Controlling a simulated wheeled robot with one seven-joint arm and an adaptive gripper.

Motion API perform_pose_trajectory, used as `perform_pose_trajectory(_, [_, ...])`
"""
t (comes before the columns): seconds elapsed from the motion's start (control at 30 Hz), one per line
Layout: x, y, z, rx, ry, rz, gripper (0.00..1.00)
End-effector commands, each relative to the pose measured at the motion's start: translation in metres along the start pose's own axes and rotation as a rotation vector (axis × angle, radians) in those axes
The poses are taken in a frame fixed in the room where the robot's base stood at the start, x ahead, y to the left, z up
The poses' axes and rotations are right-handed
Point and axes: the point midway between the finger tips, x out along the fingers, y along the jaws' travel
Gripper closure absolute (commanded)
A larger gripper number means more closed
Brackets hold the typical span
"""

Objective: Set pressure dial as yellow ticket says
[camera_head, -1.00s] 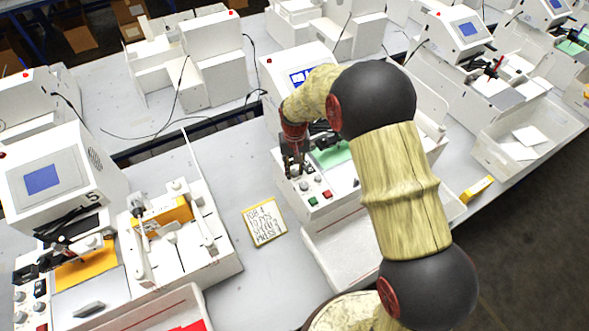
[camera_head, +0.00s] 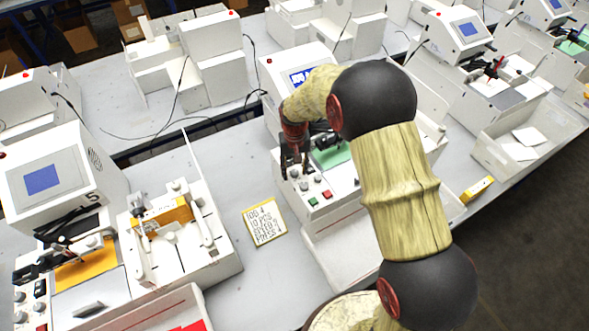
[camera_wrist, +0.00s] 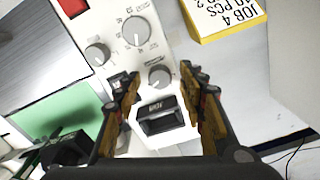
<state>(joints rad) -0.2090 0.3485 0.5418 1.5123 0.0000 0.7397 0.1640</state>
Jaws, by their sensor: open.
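The yellow-edged ticket (camera_head: 264,222) lies on the table left of the plotter; it also shows in the wrist view (camera_wrist: 228,14). I read "JOB 4" and "10 PCS"; the speed and pressure values are not clear. In the wrist view the white panel carries a near dial (camera_wrist: 160,78), a larger dial (camera_wrist: 136,31) and a left dial (camera_wrist: 97,54). Their labels are too small to tell which is pressure. My gripper (camera_wrist: 162,88) is open and empty, its fingertips either side of the near dial's lower area, also seen in the head view (camera_head: 295,165).
A black rocker switch (camera_wrist: 160,120) sits between my fingers, below the near dial. A red button (camera_head: 326,194) and green button (camera_head: 313,201) are on the panel. Another plotter (camera_head: 55,180) stands left. The table around the ticket is clear.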

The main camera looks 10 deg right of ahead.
Motion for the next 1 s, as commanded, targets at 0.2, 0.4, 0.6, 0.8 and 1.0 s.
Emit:
perform_pose_trajectory(0.2, [-0.029,0.000,-0.002,0.000,0.005,-0.001,0.59])
perform_pose_trajectory(0.4, [-0.070,0.000,-0.001,0.000,0.004,-0.001,0.59])
perform_pose_trajectory(0.6, [-0.103,0.000,-0.001,0.000,0.002,0.000,0.59])
perform_pose_trajectory(0.8, [-0.117,0.000,-0.001,0.000,0.001,0.000,0.59])
perform_pose_trajectory(1.0, [-0.119,0.000,0.000,0.000,0.000,0.000,0.59])
